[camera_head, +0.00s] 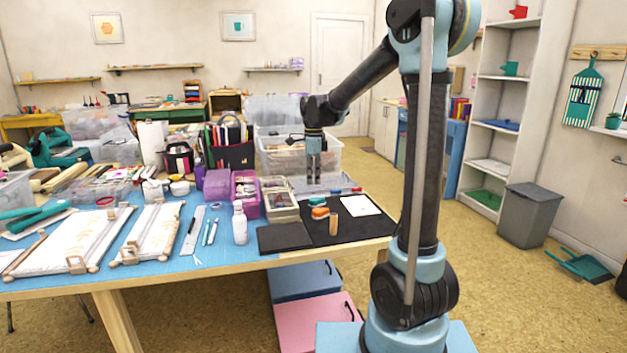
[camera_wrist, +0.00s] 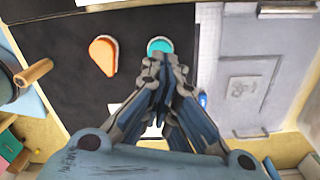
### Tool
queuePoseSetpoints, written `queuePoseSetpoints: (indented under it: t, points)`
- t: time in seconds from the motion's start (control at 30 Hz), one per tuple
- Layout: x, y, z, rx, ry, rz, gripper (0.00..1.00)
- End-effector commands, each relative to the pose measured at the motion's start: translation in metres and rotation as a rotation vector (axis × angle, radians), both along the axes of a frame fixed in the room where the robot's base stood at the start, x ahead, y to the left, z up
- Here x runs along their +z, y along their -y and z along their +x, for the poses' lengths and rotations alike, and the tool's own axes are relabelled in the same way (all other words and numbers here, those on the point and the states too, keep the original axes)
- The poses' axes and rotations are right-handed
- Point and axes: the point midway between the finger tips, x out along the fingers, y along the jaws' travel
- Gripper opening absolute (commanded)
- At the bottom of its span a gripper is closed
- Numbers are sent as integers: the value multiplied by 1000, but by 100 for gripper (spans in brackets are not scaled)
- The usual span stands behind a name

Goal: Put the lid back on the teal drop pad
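A teal pad (camera_wrist: 160,46) with a pale rim lies on the black mat (camera_wrist: 65,35). In the wrist view it is just beyond my fingertips, which hide its lower edge. I cannot tell whether its lid is on, and no separate teal lid can be made out. An orange drop-shaped pad (camera_wrist: 103,55) lies beside it to the left. My gripper (camera_head: 314,180) hangs pointing down above the back of the mat, clear of the pads. Its two fingers (camera_wrist: 163,64) are close together with a narrow gap and hold nothing visible.
A wooden-handled stamp (camera_head: 334,223) stands near the mat's front. White paper (camera_head: 362,205) lies at its right. A clear tray (camera_wrist: 245,85) borders the mat's back. A white bottle (camera_head: 239,222) and an open box (camera_head: 281,205) stand to the left.

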Motion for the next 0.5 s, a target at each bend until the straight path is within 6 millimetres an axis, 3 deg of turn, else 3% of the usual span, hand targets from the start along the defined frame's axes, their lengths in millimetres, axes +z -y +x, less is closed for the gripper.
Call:
queuePoseSetpoints:
  t: [0.5]
  points:
    - [-5,0,0,0,0,0,0]
